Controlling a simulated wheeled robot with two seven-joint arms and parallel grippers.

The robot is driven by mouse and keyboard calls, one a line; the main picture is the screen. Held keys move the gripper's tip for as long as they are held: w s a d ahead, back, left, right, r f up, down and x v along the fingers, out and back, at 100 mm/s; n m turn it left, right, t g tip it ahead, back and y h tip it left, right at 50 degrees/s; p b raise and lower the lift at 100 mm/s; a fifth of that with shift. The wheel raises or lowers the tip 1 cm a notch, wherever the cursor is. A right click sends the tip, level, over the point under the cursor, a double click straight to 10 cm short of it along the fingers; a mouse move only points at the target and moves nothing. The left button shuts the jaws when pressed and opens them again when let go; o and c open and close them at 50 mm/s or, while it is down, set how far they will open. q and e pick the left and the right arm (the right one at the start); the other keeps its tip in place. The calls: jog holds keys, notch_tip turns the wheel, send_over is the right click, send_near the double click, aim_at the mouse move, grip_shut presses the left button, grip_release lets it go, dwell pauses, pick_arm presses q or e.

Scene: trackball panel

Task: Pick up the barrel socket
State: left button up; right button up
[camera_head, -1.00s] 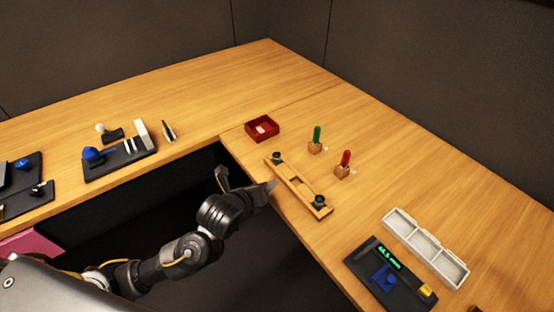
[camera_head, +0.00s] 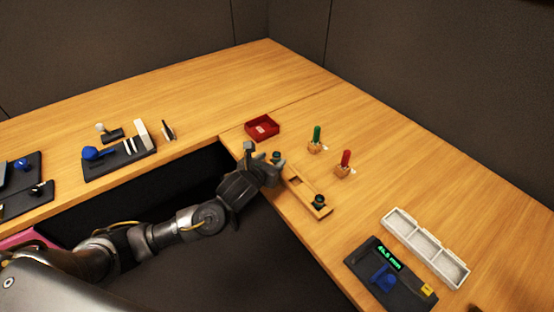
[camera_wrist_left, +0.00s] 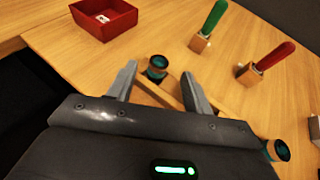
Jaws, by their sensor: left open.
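Two dark round pieces with teal rims, which look like barrel sockets, sit at the ends of a wooden rack (camera_head: 305,192). In the head view, the far one (camera_head: 276,155) is partly hidden by my gripper and the near one (camera_head: 319,201) is in the open. My left gripper (camera_head: 263,154) is open and empty at the rack's far end. In the left wrist view, the far socket (camera_wrist_left: 157,67) shows between and just beyond the spread fingertips (camera_wrist_left: 159,70); contact cannot be told. The near socket (camera_wrist_left: 277,150) is at the lower right. My right gripper is not seen.
A red tray (camera_head: 262,127) stands behind the rack. Green (camera_head: 317,134) and red (camera_head: 346,158) handled tools stand in wooden blocks to its right. A white compartment tray (camera_head: 425,247) and a display device (camera_head: 390,275) lie nearer. The desk's inner edge runs beside the rack.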

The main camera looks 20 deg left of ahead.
aim_at(275, 157)
pick_arm(q)
jog(key=shift+p+x, duration=0.45)
jog(key=shift+x, duration=2.2)
jog(key=shift+a, duration=0.1)
jog(key=shift+c, duration=0.4)
jog(key=c, duration=1)
